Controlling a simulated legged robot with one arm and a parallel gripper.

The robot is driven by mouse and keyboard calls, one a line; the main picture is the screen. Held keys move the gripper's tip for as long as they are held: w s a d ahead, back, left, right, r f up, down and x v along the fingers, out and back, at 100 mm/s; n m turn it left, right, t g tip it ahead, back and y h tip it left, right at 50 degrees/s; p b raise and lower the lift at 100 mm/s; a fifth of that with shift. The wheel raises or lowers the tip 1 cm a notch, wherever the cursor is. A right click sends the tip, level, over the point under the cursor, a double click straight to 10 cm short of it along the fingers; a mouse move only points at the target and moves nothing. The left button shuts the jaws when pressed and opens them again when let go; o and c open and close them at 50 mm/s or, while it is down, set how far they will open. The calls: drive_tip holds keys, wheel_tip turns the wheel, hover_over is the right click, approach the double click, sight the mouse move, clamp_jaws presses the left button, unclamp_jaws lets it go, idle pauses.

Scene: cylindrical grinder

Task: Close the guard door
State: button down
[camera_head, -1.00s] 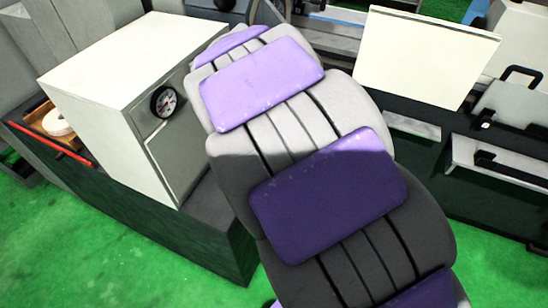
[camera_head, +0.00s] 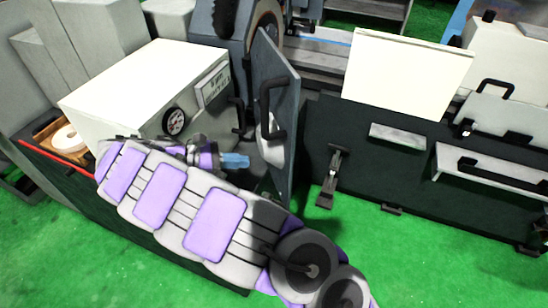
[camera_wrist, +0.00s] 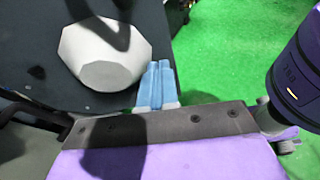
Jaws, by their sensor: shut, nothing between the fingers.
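The guard door (camera_head: 284,95) is a dark grey panel standing swung out from the machine, edge partly toward the head camera. It carries a black handle (camera_head: 268,105) and a pale patch or part lower down. My gripper (camera_head: 236,161) shows as blue fingertips just left of the door, below the handle. In the wrist view the blue fingers (camera_wrist: 158,85) are together and empty. They lie beside a pale faceted part (camera_wrist: 98,55) on a dark panel (camera_wrist: 150,30). Whether they touch it I cannot tell. My arm hides the lower front of the machine.
A white box with a gauge (camera_head: 174,121) stands left of the door. A white panel (camera_head: 405,75) and a dark base with black handles (camera_head: 495,88) are at right. A red bar (camera_head: 52,154) is at far left. Green floor (camera_head: 430,255) is open in front.

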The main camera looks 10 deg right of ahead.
drive_tip(key=a+f+n+t, duration=0.1)
drive_tip(key=a, duration=0.2)
drive_tip(key=b, duration=0.2)
approach(285, 160)
drive_tip(key=x, duration=0.5)
drive_tip(key=shift+s+f, duration=0.2)
drive_tip(key=shift+f, duration=0.05)
drive_tip(key=shift+d, duration=0.6)
drive_tip(key=shift+d+n, duration=0.2)
drive_tip(key=shift+n, duration=0.1)
